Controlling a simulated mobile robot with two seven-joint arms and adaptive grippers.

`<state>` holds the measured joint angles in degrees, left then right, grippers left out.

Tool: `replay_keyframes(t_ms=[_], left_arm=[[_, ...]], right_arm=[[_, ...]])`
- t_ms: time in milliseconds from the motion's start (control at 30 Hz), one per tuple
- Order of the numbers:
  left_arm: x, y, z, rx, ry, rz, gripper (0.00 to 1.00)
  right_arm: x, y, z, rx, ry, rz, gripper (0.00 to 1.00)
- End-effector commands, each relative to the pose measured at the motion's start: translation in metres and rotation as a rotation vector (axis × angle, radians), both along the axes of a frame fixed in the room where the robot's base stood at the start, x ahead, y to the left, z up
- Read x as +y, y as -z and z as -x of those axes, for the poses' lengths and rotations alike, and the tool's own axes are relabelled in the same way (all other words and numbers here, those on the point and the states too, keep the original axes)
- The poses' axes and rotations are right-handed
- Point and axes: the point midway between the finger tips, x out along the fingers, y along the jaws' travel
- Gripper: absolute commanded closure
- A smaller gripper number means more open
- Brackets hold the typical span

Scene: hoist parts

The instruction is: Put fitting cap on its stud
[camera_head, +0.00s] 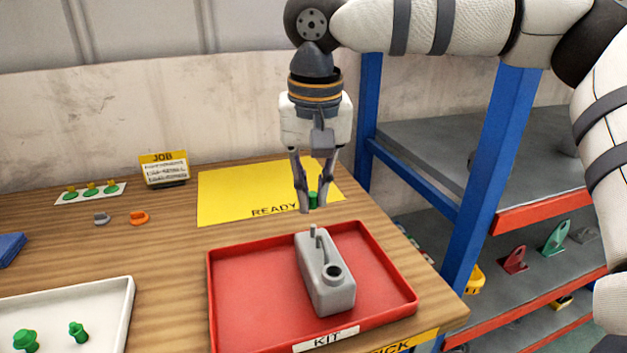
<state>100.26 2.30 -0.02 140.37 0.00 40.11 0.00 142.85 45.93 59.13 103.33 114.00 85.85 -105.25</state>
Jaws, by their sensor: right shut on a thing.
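My right gripper (312,203) points down above the far edge of the red KIT tray. It is shut on a small green fitting cap (313,198), which its fingers partly hide. A grey housing (328,284) sits in the red tray, just below and nearer than the gripper. The cap appears above and apart from the housing. Which stud matches the cap, I cannot tell. My left gripper is out of view.
The red KIT tray (235,285) has free room left of the housing. A white tray (125,310) holds green fittings (25,341). A yellow READY mat (235,190) lies behind, empty where visible. A blue-framed shelf (495,155) with parts stands at right.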

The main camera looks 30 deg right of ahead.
Motion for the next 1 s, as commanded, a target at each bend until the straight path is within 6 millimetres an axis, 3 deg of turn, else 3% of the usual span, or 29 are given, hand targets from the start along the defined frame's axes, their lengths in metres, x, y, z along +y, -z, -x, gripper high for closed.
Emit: replay_keyframes(t_ms=[433, 1000], left_arm=[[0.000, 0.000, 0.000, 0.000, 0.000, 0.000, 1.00], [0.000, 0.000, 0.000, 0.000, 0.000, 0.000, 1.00]], right_arm=[[0.000, 0.027, 0.000, 0.000, 0.001, 0.000, 0.95], [0.000, 0.033, 0.001, 0.001, 0.001, 0.000, 0.95]])
